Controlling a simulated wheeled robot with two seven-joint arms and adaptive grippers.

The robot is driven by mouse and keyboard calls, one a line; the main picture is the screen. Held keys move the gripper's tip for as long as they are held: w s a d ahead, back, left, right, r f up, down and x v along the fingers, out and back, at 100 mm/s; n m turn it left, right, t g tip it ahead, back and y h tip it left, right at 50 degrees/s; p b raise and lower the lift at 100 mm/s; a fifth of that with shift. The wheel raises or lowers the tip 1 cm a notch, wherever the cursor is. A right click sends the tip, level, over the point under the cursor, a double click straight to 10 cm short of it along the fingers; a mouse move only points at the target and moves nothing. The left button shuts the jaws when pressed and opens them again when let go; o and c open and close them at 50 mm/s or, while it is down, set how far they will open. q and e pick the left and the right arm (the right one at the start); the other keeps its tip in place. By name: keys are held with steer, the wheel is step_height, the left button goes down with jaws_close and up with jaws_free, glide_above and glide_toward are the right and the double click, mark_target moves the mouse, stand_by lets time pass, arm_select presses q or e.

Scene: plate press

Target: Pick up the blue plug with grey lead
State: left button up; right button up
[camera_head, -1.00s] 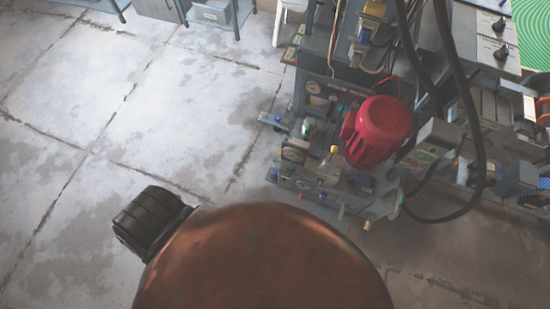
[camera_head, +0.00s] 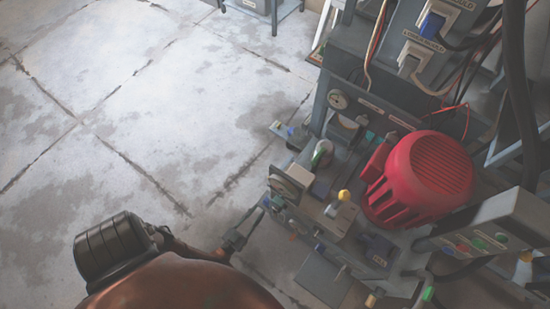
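A blue plug (camera_head: 432,25) sits in a pale socket housing on the grey upright panel at the top right. A dark lead runs from that housing to the right; I cannot tell for sure that it is grey. My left gripper (camera_head: 234,240) is low in the middle of the view, left of the machine's front edge and well below and left of the plug. It is small and dark, so its opening does not show clearly. I see nothing held in it.
A red ribbed motor (camera_head: 430,175) stands on the machine bed right of the middle. A second pale socket housing (camera_head: 412,60) is below the plug. A control box with coloured buttons (camera_head: 480,245) is at the right. The concrete floor (camera_head: 150,90) at the left is clear.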

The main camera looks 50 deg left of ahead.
mark_target(265, 203)
arm_select(q)
steer(key=shift+w+a, duration=0.1)
steer(key=shift+w, duration=0.25)
steer(key=shift+b+x, duration=0.3)
steer(key=shift+x, duration=0.6)
steer(key=b+x, duration=0.2)
steer(key=x, duration=0.2)
steer(key=shift+w+f, duration=0.15)
steer(key=shift+w, duration=0.15)
steer(key=shift+w+a, duration=0.1)
steer(key=shift+w, duration=0.2)
arm_select(e)
steer(key=f+t, duration=0.1)
steer(key=d+f, duration=0.1)
steer(key=f, duration=0.1)
steer(key=shift+s+f+t, duration=0.15)
steer(key=shift+s+t, duration=0.05)
steer(key=shift+t, duration=0.2)
arm_select(q)
steer(key=shift+c, duration=0.2)
jaws_close()
